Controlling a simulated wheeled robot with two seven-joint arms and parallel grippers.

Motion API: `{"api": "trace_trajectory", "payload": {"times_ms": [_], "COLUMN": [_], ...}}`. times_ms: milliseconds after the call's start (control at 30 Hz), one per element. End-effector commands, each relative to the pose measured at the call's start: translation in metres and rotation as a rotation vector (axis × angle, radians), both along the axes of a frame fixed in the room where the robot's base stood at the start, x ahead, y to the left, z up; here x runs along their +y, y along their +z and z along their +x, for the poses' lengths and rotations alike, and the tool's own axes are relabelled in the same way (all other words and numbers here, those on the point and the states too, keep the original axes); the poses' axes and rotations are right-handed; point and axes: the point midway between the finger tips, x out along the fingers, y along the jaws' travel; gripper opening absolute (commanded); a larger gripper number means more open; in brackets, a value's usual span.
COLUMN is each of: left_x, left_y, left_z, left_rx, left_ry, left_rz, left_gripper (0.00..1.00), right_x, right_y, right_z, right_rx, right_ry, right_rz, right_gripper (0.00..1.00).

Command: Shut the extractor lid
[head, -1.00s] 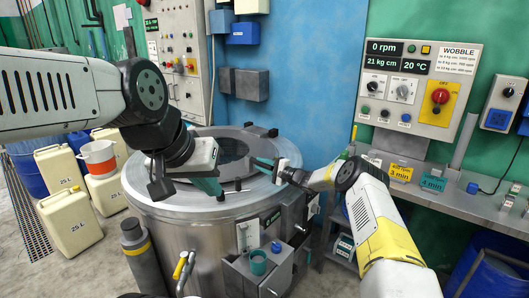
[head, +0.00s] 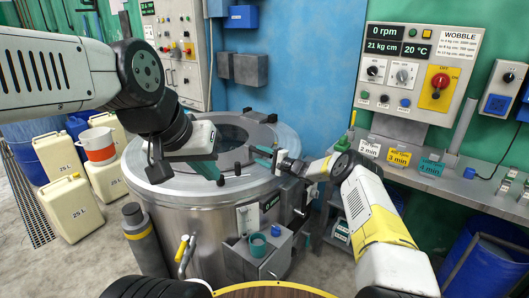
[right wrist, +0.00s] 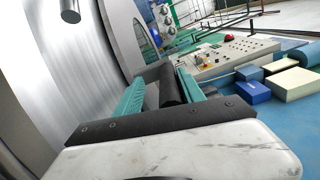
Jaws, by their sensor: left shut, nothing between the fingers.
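The steel extractor (head: 203,222) is a round drum with a wide flat rim. A dark round opening or window (head: 232,137) shows in its top. I cannot clearly tell the lid from the rim, or how far it is open. My left gripper (head: 208,172) is shut and empty over the near part of the top. My right gripper (head: 262,157) is at the rim's right side, with its teal fingers apart. In the right wrist view, a black cylindrical part (right wrist: 170,88) shows between its fingers; I cannot tell whether they touch it.
A control panel (head: 412,75) and a shelf with coloured timer tags (head: 399,157) are at the right. A grey box (head: 258,250) juts from the drum's front.

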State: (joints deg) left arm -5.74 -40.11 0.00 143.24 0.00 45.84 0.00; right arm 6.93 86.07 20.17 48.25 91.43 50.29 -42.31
Motion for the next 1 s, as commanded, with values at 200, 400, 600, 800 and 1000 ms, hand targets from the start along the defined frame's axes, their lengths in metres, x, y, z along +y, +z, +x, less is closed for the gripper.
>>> {"api": "trace_trajectory", "payload": {"times_ms": [200,400,600,800,1000], "left_x": [0.0,0.0,0.0,0.0,0.0], "left_y": [0.0,0.0,0.0,0.0,0.0], "left_z": [0.0,0.0,0.0,0.0,0.0], "left_rx": [0.0,0.0,0.0,0.0,0.0], "left_ry": [0.0,0.0,0.0,0.0,0.0], "left_rz": [0.0,0.0,0.0,0.0,0.0], "left_gripper": [0.0,0.0,0.0,0.0,0.0], "right_x": [0.0,-0.008,-0.035,-0.058,-0.066], "right_y": [0.003,0.004,0.003,0.003,0.002], "right_z": [0.001,-0.003,-0.02,-0.036,-0.043], "right_rx": [-0.003,-0.003,-0.001,-0.001,-0.002], "right_ry": [-0.001,-0.002,-0.003,-0.003,-0.001], "right_rz": [0.001,0.004,0.004,0.002,0.002], "right_gripper": [0.45,0.45,0.45,0.45,0.45]}}
